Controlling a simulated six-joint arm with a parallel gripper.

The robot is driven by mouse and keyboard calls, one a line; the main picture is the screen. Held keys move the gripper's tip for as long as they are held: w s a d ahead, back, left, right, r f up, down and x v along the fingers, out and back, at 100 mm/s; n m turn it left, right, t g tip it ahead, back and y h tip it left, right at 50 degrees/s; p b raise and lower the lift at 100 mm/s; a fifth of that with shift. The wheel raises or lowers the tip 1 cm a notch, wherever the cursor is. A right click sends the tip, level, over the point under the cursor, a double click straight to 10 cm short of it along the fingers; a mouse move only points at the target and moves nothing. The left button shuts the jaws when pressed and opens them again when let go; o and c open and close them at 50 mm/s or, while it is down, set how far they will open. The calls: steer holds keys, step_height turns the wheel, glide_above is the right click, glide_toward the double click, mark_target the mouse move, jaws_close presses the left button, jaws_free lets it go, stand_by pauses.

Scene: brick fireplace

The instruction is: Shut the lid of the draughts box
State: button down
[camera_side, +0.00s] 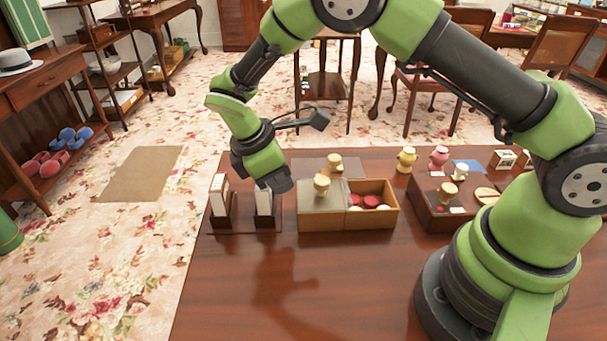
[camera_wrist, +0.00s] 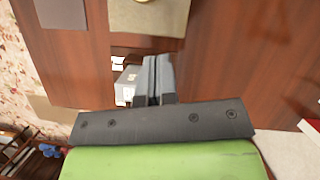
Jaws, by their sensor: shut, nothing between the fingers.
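The draughts box (camera_side: 375,218) is a wooden tray on the table in the side view. Its right part is open and shows red and white draughts (camera_side: 370,201). A pale grey-beige lid (camera_side: 308,198) with a yellow knob (camera_side: 322,184) covers its left part. In the wrist view a beige panel, apparently this lid (camera_wrist: 150,18), lies beyond my fingertips at the top edge. My gripper (camera_wrist: 157,60) is shut and empty. In the side view my gripper (camera_side: 277,183) hangs left of the box, over a small rack, apart from the lid.
The dark rack (camera_side: 240,222) with upright white pieces stands left of the box. A grey panel (camera_side: 309,167) with a yellow knob (camera_side: 335,162) lies behind the box. A dark wooden box (camera_side: 428,215) with small items stands to the right. The table front (camera_side: 300,290) is clear.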

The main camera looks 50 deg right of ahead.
mark_target(316, 196)
steer(key=shift+s+d+f, duration=0.1)
steer(key=shift+s+d, duration=0.45)
steer(key=shift+d, duration=0.35)
steer(key=shift+s+d, duration=0.5)
steer(key=shift+d, duration=0.4)
steer(key=shift+d, duration=0.1)
steer(key=s+d, duration=0.6)
steer(key=shift+s+d, duration=0.15)
steer(key=shift+s, duration=0.1)
